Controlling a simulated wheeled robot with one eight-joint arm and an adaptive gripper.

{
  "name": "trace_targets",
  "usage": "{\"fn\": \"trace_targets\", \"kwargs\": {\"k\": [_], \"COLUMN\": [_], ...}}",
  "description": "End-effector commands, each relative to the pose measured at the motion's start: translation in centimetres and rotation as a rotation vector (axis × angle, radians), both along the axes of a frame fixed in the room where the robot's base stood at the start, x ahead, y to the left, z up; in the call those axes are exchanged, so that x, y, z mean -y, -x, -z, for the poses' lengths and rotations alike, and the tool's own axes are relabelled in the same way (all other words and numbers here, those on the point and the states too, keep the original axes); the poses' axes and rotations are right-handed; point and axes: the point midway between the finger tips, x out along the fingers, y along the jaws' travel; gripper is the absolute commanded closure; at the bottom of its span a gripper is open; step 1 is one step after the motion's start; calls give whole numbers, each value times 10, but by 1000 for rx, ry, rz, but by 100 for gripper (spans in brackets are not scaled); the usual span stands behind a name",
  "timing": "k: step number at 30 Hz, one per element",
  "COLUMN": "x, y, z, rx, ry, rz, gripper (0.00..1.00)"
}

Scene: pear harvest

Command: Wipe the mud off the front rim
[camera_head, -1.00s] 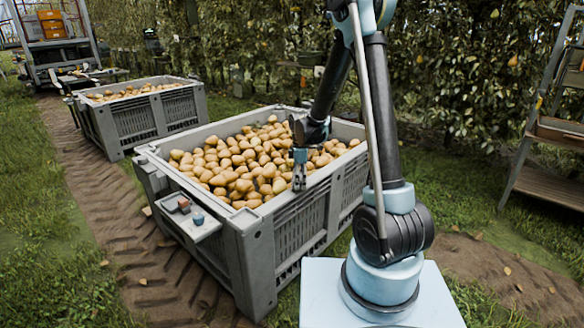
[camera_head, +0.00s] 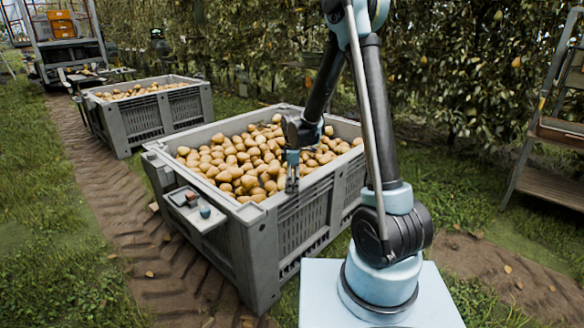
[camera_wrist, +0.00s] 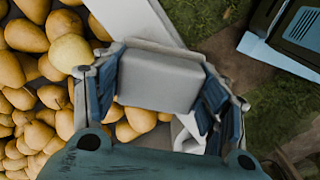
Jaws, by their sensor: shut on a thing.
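My gripper (camera_head: 292,186) hangs over the near right-hand rim (camera_head: 318,178) of the close grey bin. In the wrist view the gripper (camera_wrist: 158,95) is shut on a pale grey block (camera_wrist: 160,80), which looks like a sponge or folded pad. The rim (camera_wrist: 135,18) runs under the block, with pears on its left side and grass on its right. The block hides the rim below it, and I cannot tell whether it touches. I cannot make out mud on the visible rim.
Pears (camera_head: 235,160) fill the close bin. A small side shelf (camera_head: 193,210) with small items juts from its left face. A second pear bin (camera_head: 145,112) stands behind on the left. A wooden-stepped rack (camera_head: 550,180) stands right. Grass lies open at left.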

Motion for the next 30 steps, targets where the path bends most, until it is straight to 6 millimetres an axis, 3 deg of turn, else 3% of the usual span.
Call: {"fn": "trace_targets", "kwargs": {"k": [3,21,30], "x": [3,4,4], "y": [0,0,-1], "z": [-19,-72,-79], "rx": [0,0,0], "ry": [0,0,0], "rz": [2,4,4], "gripper": [56,56,56]}}
